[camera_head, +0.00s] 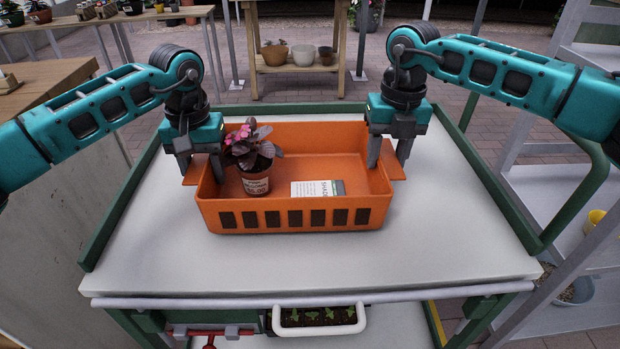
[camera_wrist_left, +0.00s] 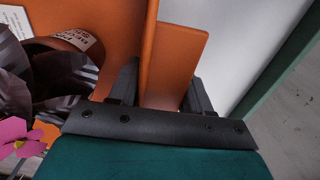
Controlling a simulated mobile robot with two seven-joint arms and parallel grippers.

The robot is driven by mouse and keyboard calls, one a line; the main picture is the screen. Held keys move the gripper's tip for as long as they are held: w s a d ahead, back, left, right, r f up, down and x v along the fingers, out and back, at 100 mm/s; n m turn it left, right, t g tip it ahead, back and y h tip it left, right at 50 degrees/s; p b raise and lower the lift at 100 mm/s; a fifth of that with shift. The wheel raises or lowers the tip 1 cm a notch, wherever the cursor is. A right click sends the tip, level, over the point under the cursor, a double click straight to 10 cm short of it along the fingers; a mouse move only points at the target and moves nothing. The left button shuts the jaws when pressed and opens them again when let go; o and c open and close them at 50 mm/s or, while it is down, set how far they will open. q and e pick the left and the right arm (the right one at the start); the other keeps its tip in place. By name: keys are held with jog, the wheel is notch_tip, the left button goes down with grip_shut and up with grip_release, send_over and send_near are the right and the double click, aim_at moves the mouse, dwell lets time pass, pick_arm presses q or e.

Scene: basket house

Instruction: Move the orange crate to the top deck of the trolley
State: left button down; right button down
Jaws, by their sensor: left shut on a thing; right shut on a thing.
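The orange crate (camera_head: 290,216) is on or just over the white top deck (camera_head: 200,262) of the green-framed trolley; I cannot tell if a gap is under it. It is upright and holds a potted plant (camera_head: 256,180) with pink flowers and a white-and-grey card (camera_head: 318,189). My left gripper (camera_head: 201,172) is shut on the crate's left side; in the left wrist view its fingers straddle the orange wall and handle tab (camera_wrist_left: 180,65). My right gripper (camera_head: 388,168) is shut on the crate's right side at its handle tab (camera_head: 398,172).
A lower tray with a white handle (camera_head: 318,330) and seedlings sits beneath the deck. A wooden table (camera_head: 40,85) is at the left. A grey shelf rack (camera_head: 560,170) stands at the right. Bare deck surrounds the crate in front and at the sides.

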pick_arm(q)
jog(key=shift+f+b, duration=0.4)
jog(key=shift+f, duration=0.2)
pick_arm(e)
jog(key=shift+f, duration=0.55)
pick_arm(q)
jog(key=shift+c, duration=2.4)
grip_release()
pick_arm(e)
jog(key=c, duration=0.6)
grip_release()
jog(key=shift+o, duration=0.2)
pick_arm(q)
jog(key=shift+r, duration=0.1)
notch_tip(320, 180, up, 12)
jog(key=shift+f, duration=0.2)
jog(key=shift+r, duration=0.1)
pick_arm(e)
jog(key=shift+r, duration=0.25)
notch_tip(320, 180, up, 12)
jog(key=shift+d+f, duration=0.25)
